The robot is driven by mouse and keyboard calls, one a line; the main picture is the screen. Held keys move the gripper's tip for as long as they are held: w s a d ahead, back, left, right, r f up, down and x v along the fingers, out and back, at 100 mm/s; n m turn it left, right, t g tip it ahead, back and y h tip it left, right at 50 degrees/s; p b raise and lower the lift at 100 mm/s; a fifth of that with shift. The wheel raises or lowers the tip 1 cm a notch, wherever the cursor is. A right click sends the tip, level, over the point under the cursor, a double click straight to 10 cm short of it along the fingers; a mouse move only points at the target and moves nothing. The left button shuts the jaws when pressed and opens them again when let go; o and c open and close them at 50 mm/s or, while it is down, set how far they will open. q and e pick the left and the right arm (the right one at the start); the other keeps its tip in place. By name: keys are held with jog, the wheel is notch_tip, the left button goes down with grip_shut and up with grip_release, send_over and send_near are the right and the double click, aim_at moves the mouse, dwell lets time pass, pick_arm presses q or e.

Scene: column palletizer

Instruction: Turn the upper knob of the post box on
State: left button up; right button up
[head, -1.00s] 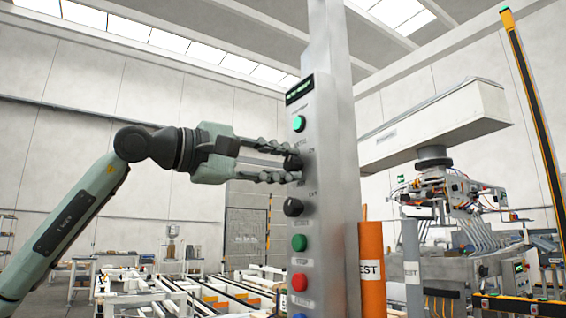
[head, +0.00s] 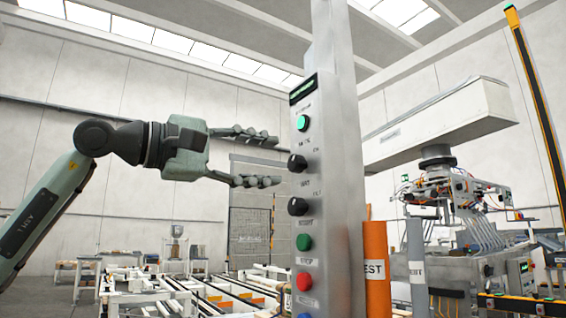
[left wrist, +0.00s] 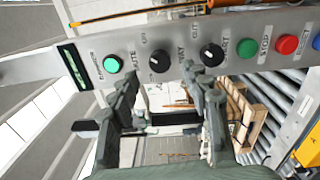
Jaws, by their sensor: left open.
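The post box (head: 330,230) is a tall grey metal post with a column of controls on its left face. The upper knob (head: 297,163) is black and round, below a lit green lamp (head: 302,123). The lower black knob (head: 297,206) sits beneath it. My left gripper (head: 277,158) is open and empty, its fingertips just left of the upper knob and apart from it. In the left wrist view the upper knob (left wrist: 160,61) shows clear between the spread fingers (left wrist: 160,82). Its exact pointer setting is too small to tell. My right gripper is not in view.
A green button (head: 303,242) and a red button (head: 304,281) lie below the knobs. Orange (head: 375,270) and grey posts stand right of the box. Conveyors (head: 200,295) fill the floor behind. The air left of the panel is free apart from my arm.

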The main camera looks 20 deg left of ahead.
pick_arm(q)
jog(key=v, duration=0.7)
jog(key=shift+s, duration=0.1)
